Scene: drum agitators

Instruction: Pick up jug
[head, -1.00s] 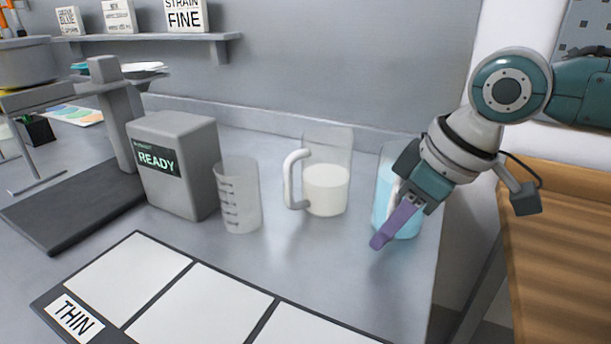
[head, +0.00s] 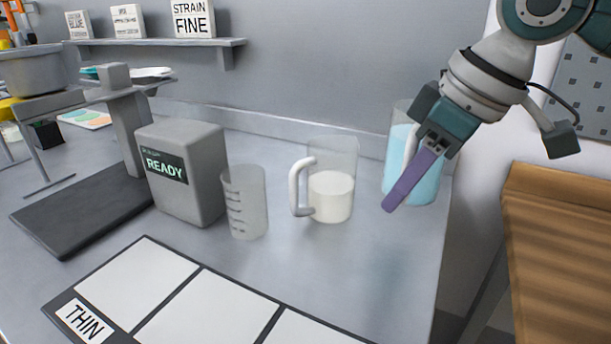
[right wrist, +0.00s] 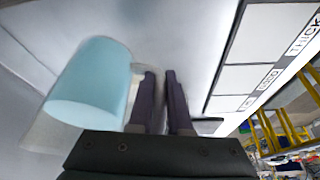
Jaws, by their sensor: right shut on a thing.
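The clear jug with blue liquid (head: 426,181) is at the right end of the grey counter in the head view, with its pale handle towards my right gripper (head: 391,206). The gripper's purple fingers are shut on this jug at the handle, and the hand partly hides it. The jug looks raised a little off the counter. In the right wrist view the blue jug (right wrist: 92,85) is just left of the fingers (right wrist: 159,74). A second clear jug with white liquid (head: 331,195) stands upright on the counter to the left. My left gripper is not in view.
An empty graduated beaker (head: 246,204) and a grey box reading READY (head: 182,190) stand farther left. A white-panelled mat labelled THIN (head: 140,285) lies in front. A wooden surface (head: 560,250) is at the right, past the counter's edge.

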